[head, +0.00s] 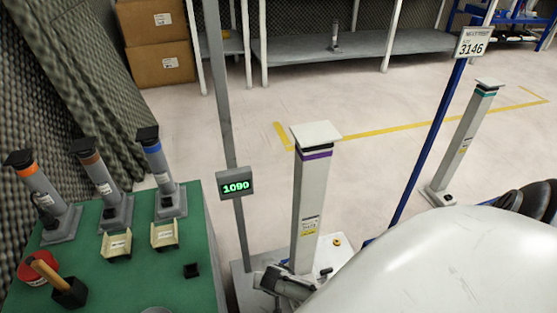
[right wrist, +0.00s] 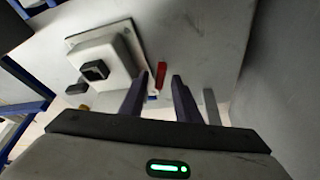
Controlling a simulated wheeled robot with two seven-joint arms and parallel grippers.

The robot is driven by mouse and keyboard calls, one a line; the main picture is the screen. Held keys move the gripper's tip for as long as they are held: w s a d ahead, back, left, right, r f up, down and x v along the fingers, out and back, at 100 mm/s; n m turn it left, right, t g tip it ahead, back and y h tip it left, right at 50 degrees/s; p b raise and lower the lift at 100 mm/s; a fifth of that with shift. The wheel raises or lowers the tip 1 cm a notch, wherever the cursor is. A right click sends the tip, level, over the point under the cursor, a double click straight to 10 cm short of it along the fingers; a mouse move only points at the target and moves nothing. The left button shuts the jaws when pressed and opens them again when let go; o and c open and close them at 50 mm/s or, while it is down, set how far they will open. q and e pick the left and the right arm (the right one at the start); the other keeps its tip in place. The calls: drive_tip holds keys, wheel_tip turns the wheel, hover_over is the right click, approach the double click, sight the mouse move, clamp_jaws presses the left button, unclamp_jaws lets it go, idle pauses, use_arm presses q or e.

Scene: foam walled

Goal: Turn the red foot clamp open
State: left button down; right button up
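The red foot clamp (right wrist: 161,76) is a small, narrow red lever on a pale grey surface in the right wrist view. My right gripper (right wrist: 160,82) is open, with its two dark fingers pointing toward the lever. The lever appears between the fingertips; I cannot tell whether either finger touches it. Beside it is a raised pale block with a black square part (right wrist: 94,70). The red lever is not visible in the head view. There, a white post with a purple band (head: 312,195) stands on a pale base plate. My left gripper is not in view.
A green table (head: 190,262) at left holds several grey posts, small trays and a red tin. A grey pole carries a display reading 1090 (head: 236,184). A blue pole (head: 428,150) and a teal-banded post (head: 463,140) stand at right.

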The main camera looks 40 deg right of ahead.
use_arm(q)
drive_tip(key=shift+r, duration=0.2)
use_arm(e)
drive_tip(key=shift+f, duration=0.15)
drive_tip(key=shift+c, duration=0.5)
clamp_jaws()
drive_tip(key=shift+d+n+y+p, duration=0.1)
drive_tip(key=shift+n+y+p, duration=0.2)
drive_tip(key=shift+n+p, duration=0.35)
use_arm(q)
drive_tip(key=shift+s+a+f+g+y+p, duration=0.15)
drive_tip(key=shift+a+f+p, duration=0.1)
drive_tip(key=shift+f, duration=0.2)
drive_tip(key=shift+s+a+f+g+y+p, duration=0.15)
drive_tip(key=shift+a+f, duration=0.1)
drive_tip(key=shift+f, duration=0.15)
use_arm(e)
drive_tip(key=shift+s+n+t+y, duration=0.1)
drive_tip(key=shift+n+t+y, duration=0.4)
drive_tip(key=shift+n, duration=1.15)
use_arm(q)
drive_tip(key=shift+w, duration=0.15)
use_arm(e)
drive_tip(key=shift+o, duration=0.5)
unclamp_jaws()
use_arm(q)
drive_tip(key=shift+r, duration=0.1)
